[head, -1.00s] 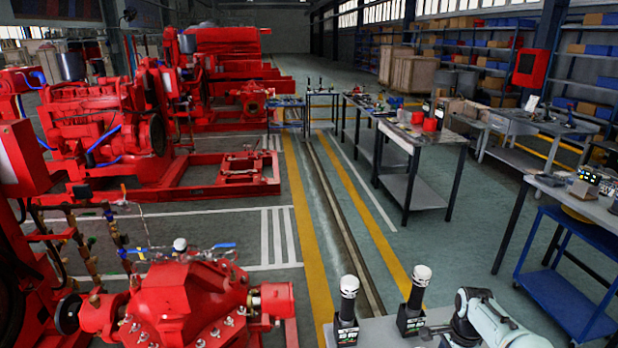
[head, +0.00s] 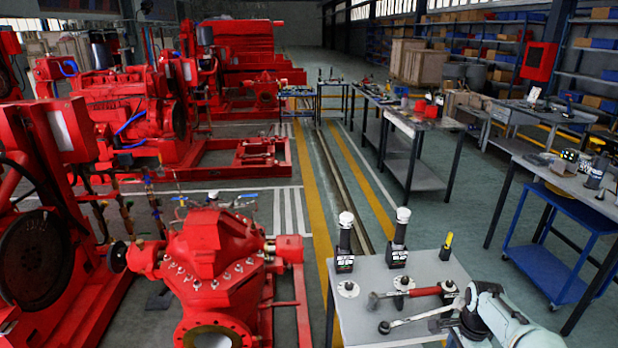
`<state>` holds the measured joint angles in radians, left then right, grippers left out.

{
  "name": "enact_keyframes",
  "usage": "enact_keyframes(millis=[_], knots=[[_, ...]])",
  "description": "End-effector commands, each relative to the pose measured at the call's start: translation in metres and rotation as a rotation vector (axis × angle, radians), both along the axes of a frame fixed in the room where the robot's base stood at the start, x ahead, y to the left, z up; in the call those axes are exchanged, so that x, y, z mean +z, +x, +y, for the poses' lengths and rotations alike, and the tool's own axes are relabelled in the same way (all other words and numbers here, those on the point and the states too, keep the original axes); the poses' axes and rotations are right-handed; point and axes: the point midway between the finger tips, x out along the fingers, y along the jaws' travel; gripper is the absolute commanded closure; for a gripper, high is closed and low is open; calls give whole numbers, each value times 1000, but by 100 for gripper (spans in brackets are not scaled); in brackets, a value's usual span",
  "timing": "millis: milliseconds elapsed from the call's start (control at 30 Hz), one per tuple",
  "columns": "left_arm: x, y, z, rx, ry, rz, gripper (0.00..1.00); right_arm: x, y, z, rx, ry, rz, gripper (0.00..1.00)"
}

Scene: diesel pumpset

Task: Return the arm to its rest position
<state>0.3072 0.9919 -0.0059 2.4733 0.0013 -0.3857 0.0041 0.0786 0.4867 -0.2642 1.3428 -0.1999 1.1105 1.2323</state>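My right arm (head: 505,318), pale and teal with a dark joint, comes in from the bottom right corner over the near edge of the grey worktable (head: 455,272). It is bent at the joint. Its gripper does not clearly show. My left arm and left gripper are not in view.
On the worktable stand two black-and-white devices (head: 345,243) (head: 399,239) and a small yellow-black item (head: 447,246). A red-handled hammer (head: 427,291) and a silver wrench (head: 413,318) lie close to my arm. A red pump (head: 213,262) stands left; a blue cart (head: 563,235) stands right.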

Motion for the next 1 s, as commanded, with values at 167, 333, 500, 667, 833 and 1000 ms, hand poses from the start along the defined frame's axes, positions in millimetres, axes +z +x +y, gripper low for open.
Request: enact_keyframes(millis=[167, 333, 500, 667, 833, 1000], knots=[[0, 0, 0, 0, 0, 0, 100, -102, -18, 43, 248, 74, 13, 37], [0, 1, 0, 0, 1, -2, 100, -194, -64, 96, 497, 158, -1, 37], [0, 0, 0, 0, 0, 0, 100, -269, -147, 161, 755, 250, -39, 37], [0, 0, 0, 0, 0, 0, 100, -298, -230, 211, 962, 306, -85, 37], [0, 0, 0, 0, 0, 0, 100, -299, -282, 238, 1094, 324, -120, 37], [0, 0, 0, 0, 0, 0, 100, -298, -293, 243, 1131, 324, -133, 37]])
